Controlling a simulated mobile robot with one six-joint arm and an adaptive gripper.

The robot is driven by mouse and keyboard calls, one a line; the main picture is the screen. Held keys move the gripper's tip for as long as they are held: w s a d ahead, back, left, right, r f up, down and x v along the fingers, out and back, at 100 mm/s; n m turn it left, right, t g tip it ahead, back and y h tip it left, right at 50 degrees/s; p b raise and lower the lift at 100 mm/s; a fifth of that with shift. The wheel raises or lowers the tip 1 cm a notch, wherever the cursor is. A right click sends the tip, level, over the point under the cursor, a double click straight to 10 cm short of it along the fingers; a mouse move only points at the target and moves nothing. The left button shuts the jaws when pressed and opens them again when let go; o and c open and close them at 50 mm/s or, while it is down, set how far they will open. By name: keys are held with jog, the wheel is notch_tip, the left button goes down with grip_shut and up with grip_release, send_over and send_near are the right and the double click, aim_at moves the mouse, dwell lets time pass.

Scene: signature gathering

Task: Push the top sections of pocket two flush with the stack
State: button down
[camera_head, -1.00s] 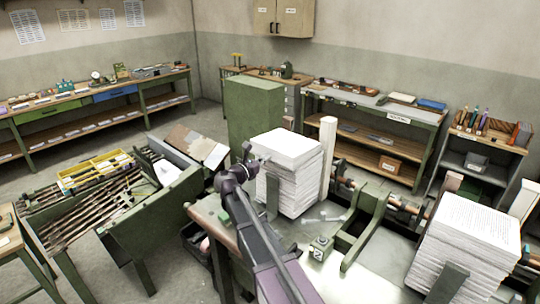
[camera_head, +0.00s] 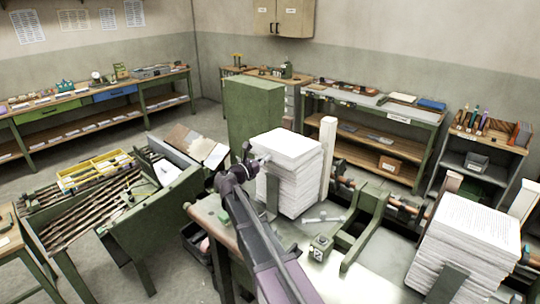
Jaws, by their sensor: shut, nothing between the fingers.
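The nearer-left stack of paper sections (camera_head: 290,180) stands upright on the green machine table, between a green metal plate (camera_head: 272,192) in front and a pale wooden post (camera_head: 327,158) at its right. Its top sections (camera_head: 288,146) look roughly even with those below; small offsets are too fine to tell. A block marked 2 (camera_head: 320,247) sits on the table in front of this stack. My gripper (camera_head: 262,160) is shut and empty at the stack's upper left edge, very close to it. Whether it touches the paper cannot be told.
A second paper stack (camera_head: 468,238) stands at the right behind its own green plate (camera_head: 447,284). A green cabinet (camera_head: 252,118) stands behind. A trough of rods (camera_head: 85,205) is at the left.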

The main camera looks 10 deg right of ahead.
jog(key=shift+w+d, duration=0.25)
jog(key=shift+d, duration=0.05)
jog(key=shift+w+d, duration=0.25)
jog(key=shift+d, duration=0.1)
jog(key=shift+w+d, duration=0.2)
jog(key=shift+d, duration=0.1)
jog(key=shift+w+d, duration=0.1)
jog(key=shift+d, duration=0.05)
jog(key=v, duration=0.7)
dwell(0.9)
